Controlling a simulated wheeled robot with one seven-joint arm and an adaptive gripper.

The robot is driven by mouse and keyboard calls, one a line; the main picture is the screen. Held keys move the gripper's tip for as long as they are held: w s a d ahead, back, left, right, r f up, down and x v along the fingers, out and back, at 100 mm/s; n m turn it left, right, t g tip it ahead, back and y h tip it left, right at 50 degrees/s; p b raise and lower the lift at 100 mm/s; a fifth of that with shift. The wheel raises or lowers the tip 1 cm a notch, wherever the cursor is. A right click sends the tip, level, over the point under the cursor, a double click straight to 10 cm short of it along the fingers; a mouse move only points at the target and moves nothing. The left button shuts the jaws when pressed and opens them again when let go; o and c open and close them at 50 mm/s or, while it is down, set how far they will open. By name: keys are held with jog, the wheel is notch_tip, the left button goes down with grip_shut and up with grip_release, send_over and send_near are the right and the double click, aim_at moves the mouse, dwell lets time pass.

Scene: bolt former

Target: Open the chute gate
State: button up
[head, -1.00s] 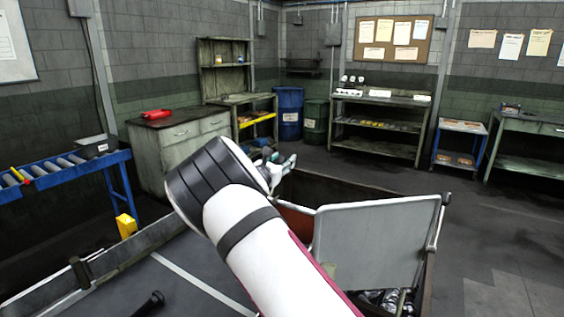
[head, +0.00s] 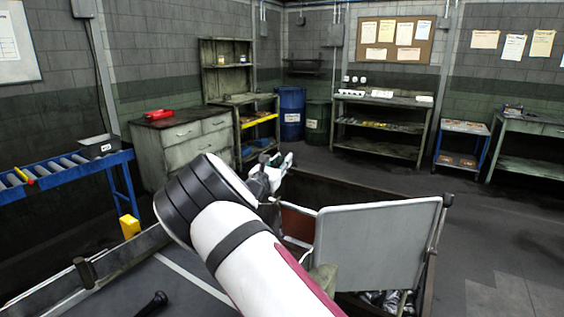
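The chute gate appears to be the light grey panel (head: 375,245) right of the middle, upright and attached at its right edge to a post (head: 438,225). A thin bar reaches left from its upper left corner toward my gripper. My gripper (head: 281,170) is beyond my white and black arm, left of the panel and above the far part of a dark bin. It looks apart from the panel face. My arm hides part of the gripper and the panel's lower left, and the fingers are too small to read.
The dark bin (head: 424,285) holds shiny metal pieces (head: 385,298) below the panel. A grey chute bed with a low wall (head: 120,262) lies front left. A blue roller conveyor (head: 70,185) stands at left. Floor at right (head: 495,240) is open.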

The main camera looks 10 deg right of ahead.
jog(key=shift+o, duration=1)
notch_tip(320, 180, up, 10)
jog(key=shift+c, duration=0.4)
